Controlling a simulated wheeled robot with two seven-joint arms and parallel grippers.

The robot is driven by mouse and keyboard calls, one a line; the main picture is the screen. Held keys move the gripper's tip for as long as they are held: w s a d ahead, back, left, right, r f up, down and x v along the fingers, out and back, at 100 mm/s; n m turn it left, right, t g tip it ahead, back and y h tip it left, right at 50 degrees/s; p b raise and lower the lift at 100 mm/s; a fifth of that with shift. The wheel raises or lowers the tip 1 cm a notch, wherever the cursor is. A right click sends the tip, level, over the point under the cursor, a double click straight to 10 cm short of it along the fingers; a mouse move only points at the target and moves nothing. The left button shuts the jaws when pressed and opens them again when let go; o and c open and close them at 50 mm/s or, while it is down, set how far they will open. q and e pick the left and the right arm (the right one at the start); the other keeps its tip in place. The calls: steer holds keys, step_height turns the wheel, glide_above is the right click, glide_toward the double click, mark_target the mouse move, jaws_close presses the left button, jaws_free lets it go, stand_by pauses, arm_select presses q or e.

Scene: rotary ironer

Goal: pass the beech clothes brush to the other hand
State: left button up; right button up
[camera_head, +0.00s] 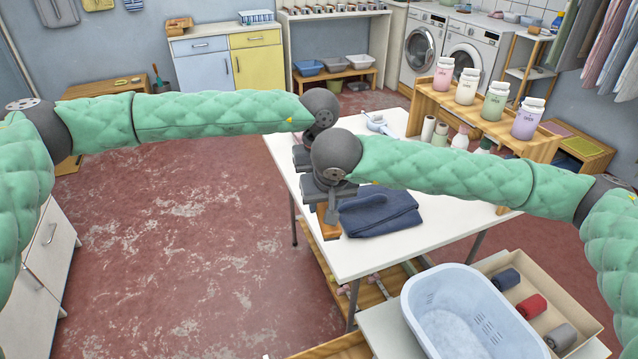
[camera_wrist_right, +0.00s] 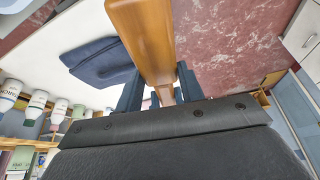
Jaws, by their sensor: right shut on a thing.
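The beech clothes brush (camera_head: 328,224) is in my right gripper (camera_head: 331,203), near the left edge of the white table. In the right wrist view the orange-brown brush (camera_wrist_right: 147,42) points away from the gripper, its narrow end between the two dark fingers (camera_wrist_right: 163,92). My right gripper is shut on it. The bristles cannot be made out. My left gripper (camera_head: 302,158) is just behind the right one in the head view, partly hidden by it. Its fingertips are hidden, and I cannot tell whether it is open or shut.
Folded navy cloth (camera_head: 380,212) lies on the white table (camera_head: 405,238), right of the brush. A wooden rack (camera_head: 500,130) holds several jars at the back right. A blue basin (camera_head: 470,315) and a box with rolls (camera_head: 572,312) stand in front. The floor at left is clear.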

steer(key=o, duration=1)
steer(key=shift+a, duration=0.1)
